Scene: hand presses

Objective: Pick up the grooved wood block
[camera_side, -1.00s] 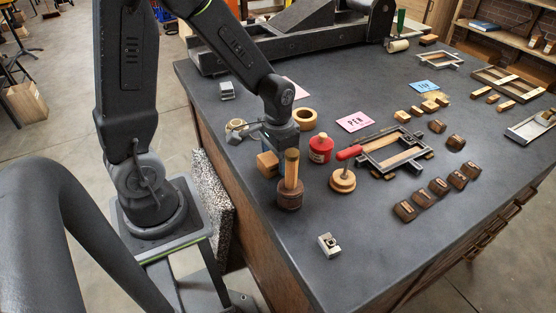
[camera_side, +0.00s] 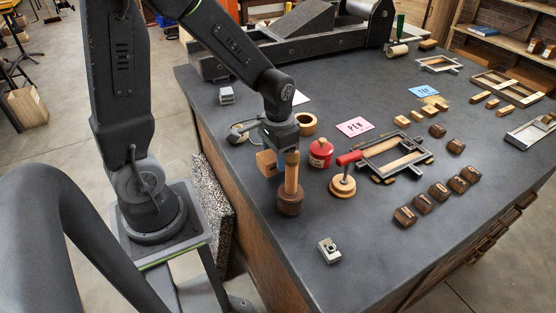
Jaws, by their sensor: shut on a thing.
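The grooved wood block (camera_side: 266,163) is a light brown block with a small dark mark on its face, left of a wooden-handled dabber (camera_side: 290,200). My gripper (camera_side: 282,146) points down just above and behind the dabber's handle and is shut on the block, on the block's upper right side. The handle stands in front and hides the fingertips and part of the block. I cannot tell whether the block is clear of the bench.
A wooden ring (camera_side: 306,124) lies behind. A small metal piece (camera_side: 329,250) is in front. The dark bench (camera_side: 380,250) is clear at front right.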

